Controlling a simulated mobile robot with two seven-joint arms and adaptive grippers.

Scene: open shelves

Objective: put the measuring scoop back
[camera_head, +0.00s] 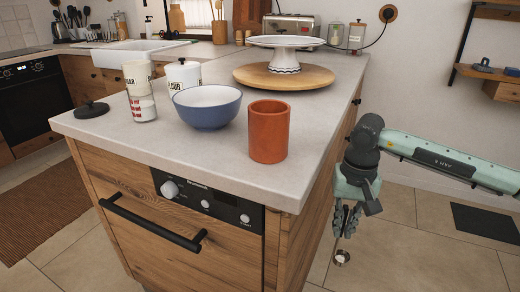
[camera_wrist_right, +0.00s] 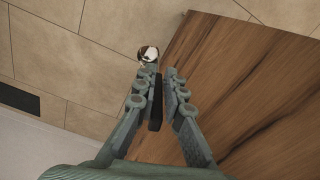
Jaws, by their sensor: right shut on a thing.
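The measuring scoop (camera_head: 342,257) hangs from my right gripper (camera_head: 345,222) in the head view, beside the counter's right side and below its top. In the right wrist view its small round shiny bowl (camera_wrist_right: 148,53) shows past the fingertips, with a dark handle between the fingers of my right gripper (camera_wrist_right: 160,85). The gripper is shut on the scoop. A dark round lid (camera_head: 91,109) lies at the left. My left gripper is out of view.
A blue bowl (camera_head: 208,112) and a terracotta cup (camera_head: 269,135) stand near the counter's (camera_head: 225,160) front edge. Behind them, a white cake stand (camera_head: 285,61) rests on a round wooden board (camera_head: 250,77). The cabinet's wooden side is close to my right gripper. Tiled floor lies below.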

